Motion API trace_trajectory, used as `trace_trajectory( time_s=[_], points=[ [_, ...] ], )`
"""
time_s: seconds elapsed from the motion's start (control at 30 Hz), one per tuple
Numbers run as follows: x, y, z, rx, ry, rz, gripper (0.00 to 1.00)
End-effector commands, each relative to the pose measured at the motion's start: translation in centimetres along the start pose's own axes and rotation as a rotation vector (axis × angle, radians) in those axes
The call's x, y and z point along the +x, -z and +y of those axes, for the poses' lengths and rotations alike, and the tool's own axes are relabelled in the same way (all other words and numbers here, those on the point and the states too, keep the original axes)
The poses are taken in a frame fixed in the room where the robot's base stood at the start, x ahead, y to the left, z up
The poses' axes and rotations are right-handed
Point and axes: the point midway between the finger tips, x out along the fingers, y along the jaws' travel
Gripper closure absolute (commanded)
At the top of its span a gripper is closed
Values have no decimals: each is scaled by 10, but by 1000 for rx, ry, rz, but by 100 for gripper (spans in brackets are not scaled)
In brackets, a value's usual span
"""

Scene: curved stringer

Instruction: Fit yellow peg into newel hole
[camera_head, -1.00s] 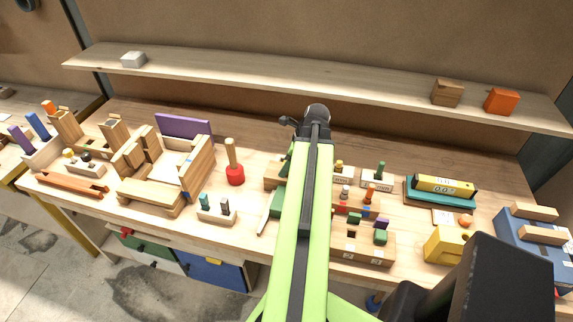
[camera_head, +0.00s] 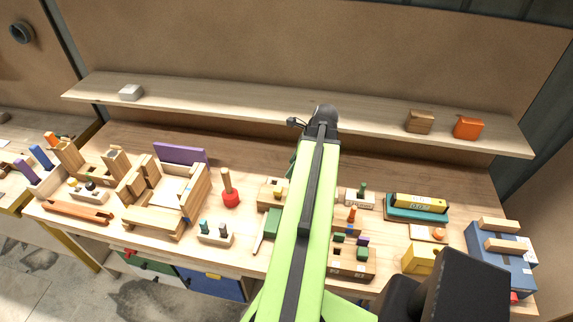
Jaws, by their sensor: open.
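My gripper (camera_head: 312,122) is the dark end of my green arm. It appears over the back of the bench, in front of the shelf, and its jaws are open, with nothing seen in them. A small yellow peg (camera_head: 279,193) stands at a light wooden block (camera_head: 265,192), just left of my arm and lower in the picture than my gripper. Another small yellow-topped piece (camera_head: 72,182) stands in a pale holder at the far left. I cannot tell which is the task's peg. No newel hole can be made out for certain; my arm hides part of the bench.
A wooden stair-like assembly (camera_head: 160,222) and a red-based peg (camera_head: 230,195) stand left of my arm. Slotted blocks (camera_head: 353,262), a yellow level (camera_head: 420,203) and a blue box (camera_head: 500,265) are at right. The shelf (camera_head: 250,105) runs behind.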

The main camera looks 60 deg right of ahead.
Motion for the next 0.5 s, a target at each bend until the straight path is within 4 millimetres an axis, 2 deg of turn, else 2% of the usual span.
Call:
trace_trajectory(
  time_s=[0.03, 0.13, 0.5],
  points=[
    [-13, -2, 0, 1, 0, 0, 46],
    [-19, -1, 0, 0, 0, 0, 46],
    [-19, 0, 0, 0, 0, 0, 46]
  ],
)
